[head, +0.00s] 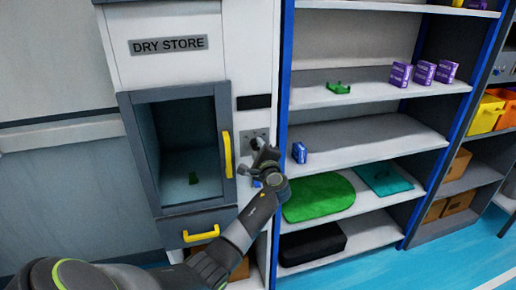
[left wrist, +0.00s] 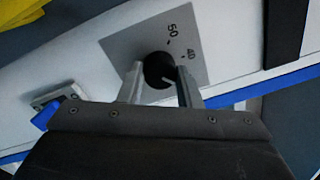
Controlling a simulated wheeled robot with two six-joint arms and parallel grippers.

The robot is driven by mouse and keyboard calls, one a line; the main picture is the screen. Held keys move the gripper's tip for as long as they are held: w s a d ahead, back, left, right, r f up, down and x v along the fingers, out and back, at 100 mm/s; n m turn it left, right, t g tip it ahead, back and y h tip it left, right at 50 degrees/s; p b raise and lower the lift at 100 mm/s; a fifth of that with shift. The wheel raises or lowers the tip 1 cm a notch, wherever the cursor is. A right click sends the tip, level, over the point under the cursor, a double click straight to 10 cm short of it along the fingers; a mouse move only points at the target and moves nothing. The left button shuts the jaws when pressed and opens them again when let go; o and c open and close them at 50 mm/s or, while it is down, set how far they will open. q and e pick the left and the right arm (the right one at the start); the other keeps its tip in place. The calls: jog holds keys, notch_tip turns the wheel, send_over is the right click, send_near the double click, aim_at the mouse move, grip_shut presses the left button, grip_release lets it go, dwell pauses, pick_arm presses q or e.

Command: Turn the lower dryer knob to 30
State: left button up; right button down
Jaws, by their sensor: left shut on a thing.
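The dry store cabinet (head: 165,22) has one dark round knob (left wrist: 158,68) showing, on a grey square plate (left wrist: 113,45). The marks 50 and 40 can be read on the plate; other marks are hidden. A pale pointer line on the knob points toward the lower right in the left wrist view, below the 40 mark. My left gripper (left wrist: 158,85) is shut on the knob, one finger on each side. In the head view, my left gripper (head: 262,153) covers much of the plate (head: 247,134).
A yellow door handle (head: 227,154) stands upright just left of the plate. A blue-handled latch (left wrist: 46,116) sits close to my gripper. A dark display (head: 254,101) is above. The shelf unit (head: 330,97) with a blue post is close on the right.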

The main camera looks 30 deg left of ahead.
pick_arm(q)
jog(key=shift+f, duration=0.1)
jog(key=o, duration=1)
jog(key=shift+d, duration=0.1)
jog(key=shift+b+v, duration=2)
jog(key=shift+v, duration=6.65)
jog(key=shift+f, duration=0.1)
